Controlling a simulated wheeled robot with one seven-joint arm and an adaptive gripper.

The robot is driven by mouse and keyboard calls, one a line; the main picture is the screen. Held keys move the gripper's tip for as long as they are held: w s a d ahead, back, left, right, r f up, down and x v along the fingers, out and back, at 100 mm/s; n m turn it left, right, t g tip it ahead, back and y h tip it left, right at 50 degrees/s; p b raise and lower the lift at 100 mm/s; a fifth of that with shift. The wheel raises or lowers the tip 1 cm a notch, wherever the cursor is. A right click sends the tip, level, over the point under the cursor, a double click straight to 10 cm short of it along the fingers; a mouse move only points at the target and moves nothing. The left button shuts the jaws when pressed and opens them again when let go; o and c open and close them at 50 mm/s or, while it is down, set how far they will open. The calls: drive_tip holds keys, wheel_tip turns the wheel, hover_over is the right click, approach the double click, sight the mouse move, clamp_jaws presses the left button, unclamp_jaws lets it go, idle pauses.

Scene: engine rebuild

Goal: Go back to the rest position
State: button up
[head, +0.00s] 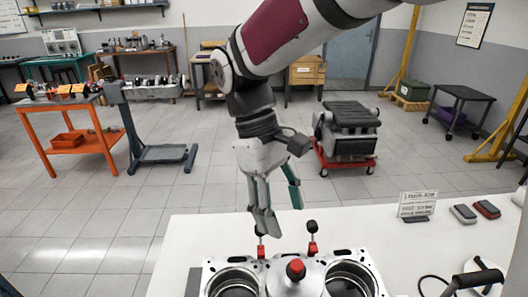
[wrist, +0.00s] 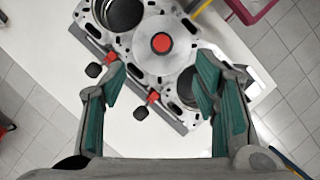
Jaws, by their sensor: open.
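My gripper (head: 276,205) is open and empty in the head view. It hangs pointing down above the far edge of the white bench, just beyond the engine block (head: 325,262). The wrist view shows the open fingers (wrist: 160,100) with green pads, one on each side, with the block beyond them. A round metal piece with a red knob (head: 296,268) sits between two open bores of the block. Two red clamps with black knobs (head: 312,240) stand at the block's far edge. The gripper is apart from all of these.
The white bench (head: 190,228) has free room on its left. An orange cart (head: 75,140), a grey stand (head: 160,153) and an engine on a red dolly (head: 345,140) stand on the floor.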

drive_tip(key=s+d+r+m+t+y, duration=0.1)
drive_tip(key=s+d+r+m+t, duration=0.1)
drive_tip(key=s+d+m+t, duration=0.2)
drive_tip(key=s+d+r+m+t+y, duration=0.2)
drive_tip(key=s+d, duration=0.4)
drive_tip(key=d, duration=0.3)
drive_tip(key=shift+s+d+r+m+t, duration=0.25)
drive_tip(key=shift+d+r+m+t, duration=0.2)
drive_tip(key=shift+m+t, duration=0.8)
